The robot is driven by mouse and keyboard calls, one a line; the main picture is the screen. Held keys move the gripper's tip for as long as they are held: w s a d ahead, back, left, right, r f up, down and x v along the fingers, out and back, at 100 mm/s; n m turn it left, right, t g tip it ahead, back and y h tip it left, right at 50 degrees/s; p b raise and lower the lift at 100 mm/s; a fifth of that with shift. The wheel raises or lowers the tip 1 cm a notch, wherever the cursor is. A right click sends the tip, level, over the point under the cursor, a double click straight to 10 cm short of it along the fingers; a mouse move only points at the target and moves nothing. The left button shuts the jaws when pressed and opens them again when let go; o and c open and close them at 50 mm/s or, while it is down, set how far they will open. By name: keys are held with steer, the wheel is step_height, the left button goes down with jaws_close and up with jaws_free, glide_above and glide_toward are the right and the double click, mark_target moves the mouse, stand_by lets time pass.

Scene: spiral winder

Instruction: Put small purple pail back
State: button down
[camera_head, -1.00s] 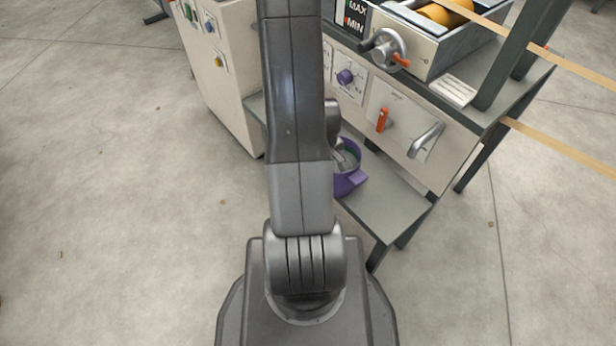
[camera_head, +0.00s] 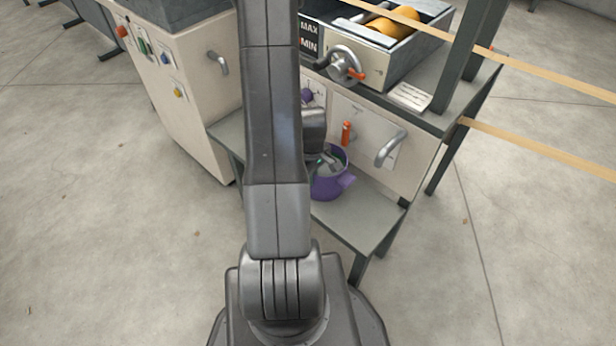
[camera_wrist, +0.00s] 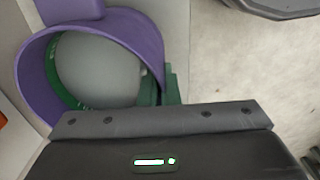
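The small purple pail (camera_head: 327,187) is at the lower grey shelf of the machine in the head view. I cannot tell whether its base touches the shelf. In the wrist view the pail (camera_wrist: 33,76) fills the upper left, its open mouth facing the camera and a grey round interior showing. My gripper (camera_head: 326,160) is at the pail's rim, partly hidden behind my arm. In the wrist view its green fingers (camera_wrist: 160,90) sit on either side of the rim, closed on it.
The lower shelf (camera_head: 362,222) has bare room right of the pail. Above it are an orange lever (camera_head: 346,133), a curved metal handle (camera_head: 390,148) and a crank wheel (camera_head: 344,64). A beige control cabinet (camera_head: 190,110) stands to the left. Floor in front is open.

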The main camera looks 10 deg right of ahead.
steer(key=shift+f, duration=0.1)
steer(key=shift+f, duration=0.15)
steer(key=c, duration=1.7)
jaws_free()
step_height(320, 180, up, 12)
steer(key=p, duration=0.3)
steer(key=shift+s+a+r, duration=0.1)
steer(key=shift+r, duration=0.1)
